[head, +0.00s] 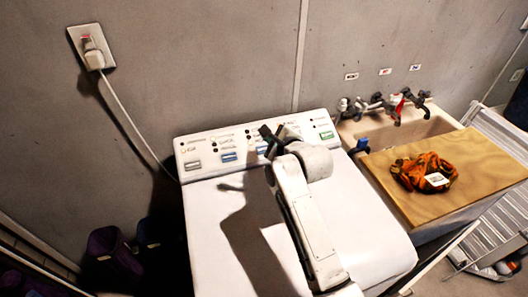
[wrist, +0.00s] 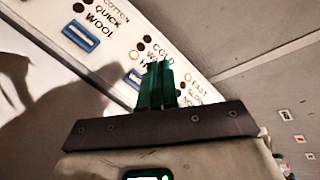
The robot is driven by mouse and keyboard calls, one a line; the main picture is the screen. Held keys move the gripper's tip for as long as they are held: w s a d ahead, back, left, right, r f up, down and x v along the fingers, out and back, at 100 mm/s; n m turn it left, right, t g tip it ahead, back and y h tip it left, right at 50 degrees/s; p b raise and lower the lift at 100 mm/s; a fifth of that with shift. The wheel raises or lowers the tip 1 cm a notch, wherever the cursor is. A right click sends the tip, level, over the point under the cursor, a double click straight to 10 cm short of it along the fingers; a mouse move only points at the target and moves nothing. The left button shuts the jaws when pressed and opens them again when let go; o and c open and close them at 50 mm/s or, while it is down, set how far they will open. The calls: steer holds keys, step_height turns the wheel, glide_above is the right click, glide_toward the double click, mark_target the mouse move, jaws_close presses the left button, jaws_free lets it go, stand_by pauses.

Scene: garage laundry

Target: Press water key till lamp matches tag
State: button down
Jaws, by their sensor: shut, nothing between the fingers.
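The washer's control panel (head: 240,146) carries several keys with lamp rows. In the wrist view, the lamps beside the COLD and partly covered W and H labels include one lit orange lamp (wrist: 134,54), the lowest, beside H. The blue water key (wrist: 107,77) below them is partly hidden by my fingers; it also shows in the head view (head: 261,149). My gripper (wrist: 163,68) is shut and empty over the panel, right of this key; contact cannot be told. It is dark in the head view (head: 268,134). The white tag (head: 437,179) lies on an orange-and-black garment (head: 412,168); its print is unreadable.
Another blue key (wrist: 81,35) sits under COTTON, QUICK, WOOL. A lamp (wrist: 187,77) beside FAST looks orange. A green key (head: 326,135) is at the panel's right end. A wooden board (head: 393,206) covers part of the sink (head: 408,132), with taps (head: 394,105) behind.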

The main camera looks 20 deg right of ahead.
mark_target(262, 147)
steer(key=shift+w+f+b, duration=0.4)
steer(key=shift+f+b, duration=0.4)
steer(key=shift+f, duration=0.1)
steer(key=shift+w+f+b, duration=0.35)
steer(key=shift+f+b, duration=0.45)
steer(key=shift+f, duration=0.1)
steer(key=shift+w+f+b, duration=0.4)
steer(key=shift+f+b, duration=0.4)
steer(key=shift+f, duration=0.1)
steer(key=shift+w+f, duration=0.15)
steer(key=shift+f, duration=0.2)
steer(key=shift+w+f+b, duration=0.15)
steer(key=shift+f+b, duration=0.45)
steer(key=shift+f, duration=0.2)
stand_by(1.1)
steer(key=shift+r+p, duration=0.2)
steer(key=shift+p, duration=0.1)
steer(key=shift+s+r+p, duration=0.35)
steer(key=shift+r+p, duration=0.4)
steer(key=shift+p, duration=0.1)
